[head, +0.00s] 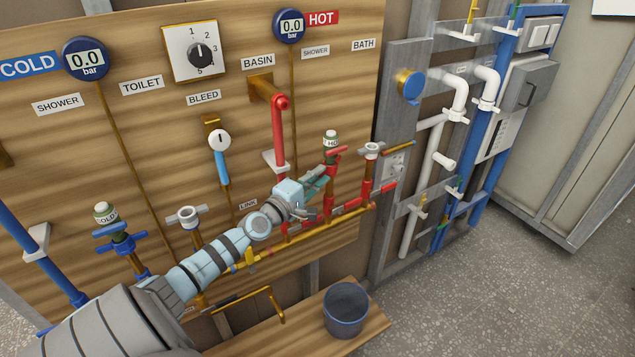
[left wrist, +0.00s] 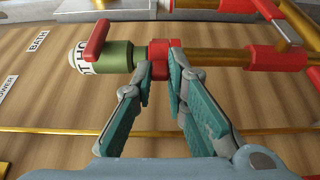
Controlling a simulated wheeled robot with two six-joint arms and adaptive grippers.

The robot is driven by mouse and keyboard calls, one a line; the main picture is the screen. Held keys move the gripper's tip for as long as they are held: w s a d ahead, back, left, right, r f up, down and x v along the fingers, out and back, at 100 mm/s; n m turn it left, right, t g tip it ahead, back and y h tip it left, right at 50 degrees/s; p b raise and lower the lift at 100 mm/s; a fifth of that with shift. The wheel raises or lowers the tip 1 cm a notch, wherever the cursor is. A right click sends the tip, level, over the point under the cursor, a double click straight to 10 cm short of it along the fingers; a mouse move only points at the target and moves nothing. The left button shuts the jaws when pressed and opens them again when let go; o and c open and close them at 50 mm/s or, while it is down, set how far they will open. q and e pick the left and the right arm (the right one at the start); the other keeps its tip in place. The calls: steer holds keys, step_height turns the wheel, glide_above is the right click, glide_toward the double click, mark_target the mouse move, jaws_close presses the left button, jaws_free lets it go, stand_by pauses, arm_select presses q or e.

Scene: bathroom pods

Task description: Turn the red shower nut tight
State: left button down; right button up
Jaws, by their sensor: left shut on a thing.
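The red shower nut (left wrist: 158,47) is on the hot shower pipe, beside a green valve body (left wrist: 119,56) with a HOT-marked cap (left wrist: 80,60) and a red lever (left wrist: 97,40). My left gripper (left wrist: 163,66) is shut on the red nut, one finger on each side. In the head view my left gripper (head: 318,186) reaches in from the lower left to the pipe just below the HOT cap (head: 331,140); the nut is mostly hidden there. My right gripper is not in view.
A brass pipe (head: 335,217) runs below. A dark bucket (head: 346,310) stands on the wooden ledge (head: 300,330).

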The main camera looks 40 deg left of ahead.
arm_select(q)
steer(key=c, duration=1.6)
jaws_free()
steer(key=shift+d, duration=0.15)
steer(key=s+d, duration=0.1)
steer(key=s, duration=1)
steer(key=shift+s, duration=0.4)
